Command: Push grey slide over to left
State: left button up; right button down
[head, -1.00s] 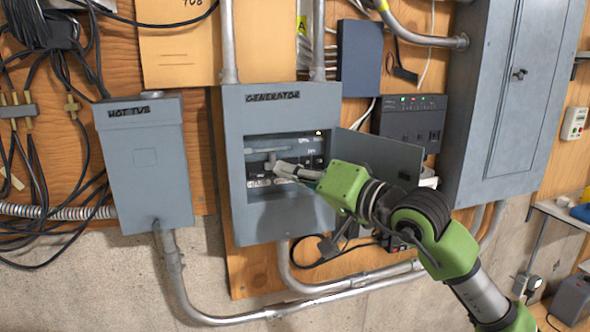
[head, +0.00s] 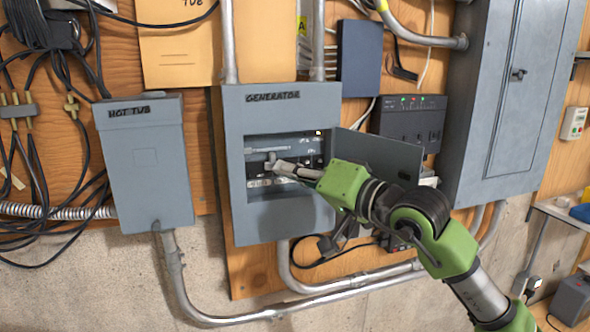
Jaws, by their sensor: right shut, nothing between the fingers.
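The grey generator box (head: 238,165) hangs open in the middle of the head view. Inside its opening, the grey slide (head: 262,150) is a thin horizontal bar in the upper left part, above a row of dark breakers (head: 316,160). My right gripper (head: 272,166) reaches in from the right. Its fingers are shut and empty, with the tips at or very close to the slide's lower edge, near a small grey knob. I cannot tell whether they touch. The fingers hide part of the breakers. My left gripper is not in view.
The box's open door (head: 385,155) sticks out to the right, just above my right arm. A closed hot tub box (head: 147,165) is at left, and a tall grey panel (head: 505,110) at right. Conduits (head: 340,287) run below. Black cables hang at far left.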

jog(key=shift+s+a+b, duration=0.2)
jog(key=shift+a, duration=0.45)
jog(key=shift+s+a+b, duration=0.2)
jog(key=shift+a, duration=0.4)
dwell(1.1)
dwell(0.5)
jog(key=shift+d+b, duration=0.2)
jog(key=shift+b, duration=0.35)
jog(key=s+d+b, duration=0.2)
jog(key=s+b, duration=0.2)
jog(key=s, duration=0.2)
jog(key=shift+s, duration=0.3)
jog(key=shift+d, duration=0.15)
dwell(0.4)
